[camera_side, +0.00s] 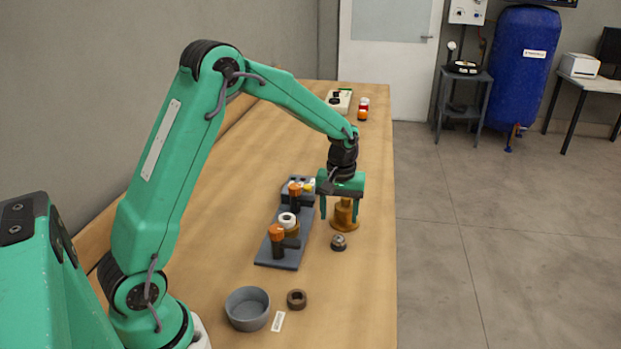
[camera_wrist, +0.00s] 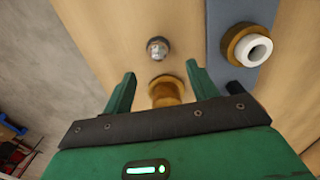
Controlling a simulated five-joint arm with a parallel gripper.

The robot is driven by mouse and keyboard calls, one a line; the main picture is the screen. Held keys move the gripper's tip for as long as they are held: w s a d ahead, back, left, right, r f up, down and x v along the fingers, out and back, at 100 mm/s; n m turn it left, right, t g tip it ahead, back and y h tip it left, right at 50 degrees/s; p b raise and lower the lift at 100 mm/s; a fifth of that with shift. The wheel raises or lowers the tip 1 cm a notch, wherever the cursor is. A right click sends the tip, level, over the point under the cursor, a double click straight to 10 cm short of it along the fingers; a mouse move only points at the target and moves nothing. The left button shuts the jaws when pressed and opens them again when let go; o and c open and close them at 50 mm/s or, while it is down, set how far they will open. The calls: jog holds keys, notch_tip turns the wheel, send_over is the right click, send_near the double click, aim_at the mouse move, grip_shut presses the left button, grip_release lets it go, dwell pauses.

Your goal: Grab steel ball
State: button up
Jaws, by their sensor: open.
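The steel ball (camera_side: 338,240) is small and shiny and sits on the wooden table, seemingly in a dark ring, just in front of a brass flanged piece (camera_side: 344,226). In the wrist view the steel ball (camera_wrist: 158,47) lies beyond my fingertips, roughly in line with the gap between them. My gripper (camera_side: 340,212) is open and points down above the brass piece, with nothing held. In the wrist view my gripper (camera_wrist: 160,70) has its two green fingers spread, with the brass piece (camera_wrist: 166,92) showing between them.
A grey fixture plate (camera_side: 287,252) stands left of the ball with orange-knobbed clamps (camera_side: 277,236) and a white-topped brass part (camera_side: 288,222). A grey bowl (camera_side: 247,308) and a brown ring (camera_side: 297,299) lie nearer. The table's right edge is close to the ball.

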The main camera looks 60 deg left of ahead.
aim_at(339, 236)
jog(key=shift+f, duration=1.25)
jog(key=shift+f, duration=0.15)
jog(key=shift+w+d+f, duration=0.1)
jog(key=shift+d+f, duration=0.05)
jog(key=shift+f, duration=2.3)
jog(key=shift+c, duration=0.4)
jog(key=c, duration=1.1)
